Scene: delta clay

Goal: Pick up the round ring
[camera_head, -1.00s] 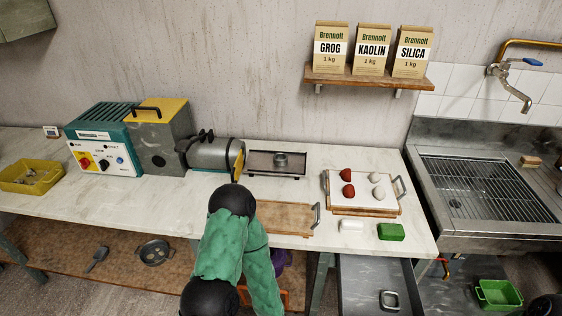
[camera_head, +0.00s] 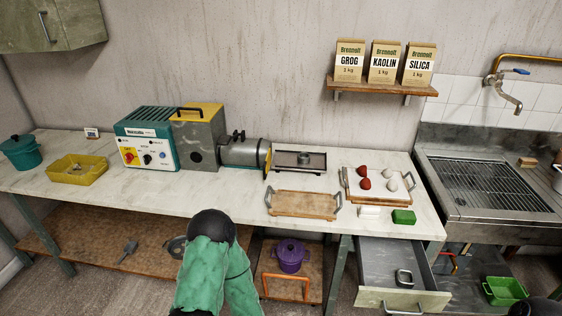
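A small grey round ring (camera_head: 303,158) sits on a dark rectangular tray (camera_head: 283,167) on the worktop, just right of the machine's barrel. A second metal ring (camera_head: 404,277), squarish with rounded corners, lies in the open drawer (camera_head: 375,252). A green-sleeved arm with a black joint comes up from the bottom, left of centre, below the worktop's front edge. No gripper shows on it. A dark part of my body shows at the bottom right corner. Neither gripper is in view.
The machine (camera_head: 198,137) stands left of the tray. A wooden board (camera_head: 302,204) lies in front. A board with red and white balls (camera_head: 352,190), a white block (camera_head: 369,211) and a green block (camera_head: 403,216) are to the right. The drawer juts out below.

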